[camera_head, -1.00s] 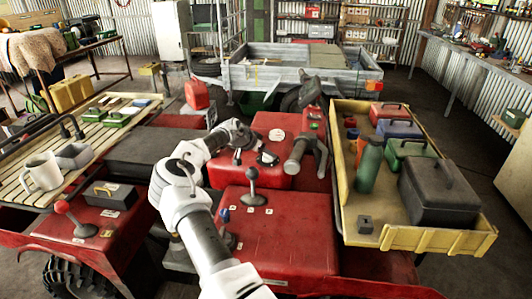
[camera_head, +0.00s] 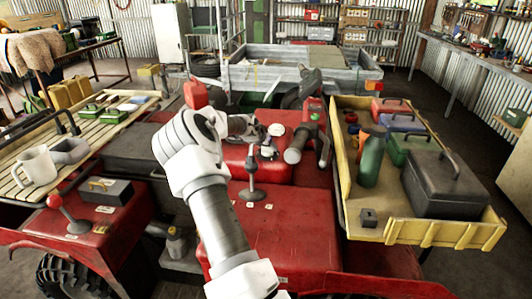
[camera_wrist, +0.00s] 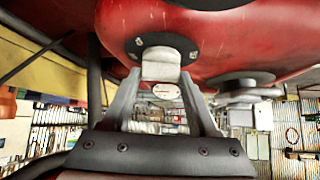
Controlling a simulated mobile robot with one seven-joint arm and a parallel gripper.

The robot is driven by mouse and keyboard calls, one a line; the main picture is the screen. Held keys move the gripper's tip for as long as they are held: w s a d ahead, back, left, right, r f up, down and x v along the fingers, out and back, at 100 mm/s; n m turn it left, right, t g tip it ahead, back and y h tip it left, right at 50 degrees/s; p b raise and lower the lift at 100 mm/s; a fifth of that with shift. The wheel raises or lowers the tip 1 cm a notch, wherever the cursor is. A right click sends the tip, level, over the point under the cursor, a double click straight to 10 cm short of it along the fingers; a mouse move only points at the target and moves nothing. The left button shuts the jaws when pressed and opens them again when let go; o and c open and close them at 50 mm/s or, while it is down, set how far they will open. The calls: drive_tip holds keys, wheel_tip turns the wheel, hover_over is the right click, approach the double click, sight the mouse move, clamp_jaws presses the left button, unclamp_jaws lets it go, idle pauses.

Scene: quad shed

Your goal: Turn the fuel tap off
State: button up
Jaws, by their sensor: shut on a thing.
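The fuel tap shows in the wrist view as a pale grey tap handle (camera_wrist: 160,57) on a round dark mounting plate (camera_wrist: 137,41) with small bolts. It sits against the red bodywork (camera_wrist: 225,32). My gripper (camera_wrist: 160,76) is shut on the tap handle, with one finger on each side. A small round whitish dial-like disc (camera_wrist: 166,91) shows between the fingers. In the head view my white arm reaches over the red quad (camera_head: 300,235), and the tap and fingertips are hidden there. I see no clear off mark.
The yellow tray (camera_head: 420,232) on the right holds a dark toolbox (camera_head: 445,185) and a green bottle (camera_head: 370,160).

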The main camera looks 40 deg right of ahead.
drive_tip(key=shift+s+d+f+n+t+y+b, duration=0.1)
drive_tip(key=shift+n+t+y+b, duration=0.2)
drive_tip(key=shift+n+b, duration=0.5)
drive_tip(key=shift+s+n+t+y+b, duration=0.1)
drive_tip(key=shift+n+t+y+b, duration=0.2)
drive_tip(key=shift+b, duration=0.85)
drive_tip(key=shift+n+t+b, duration=0.3)
drive_tip(key=o, duration=1.4)
drive_tip(key=shift+r, duration=0.2)
drive_tip(key=p+v, duration=0.1)
drive_tip(key=v, duration=1.6)
drive_tip(key=shift+p, duration=0.3)
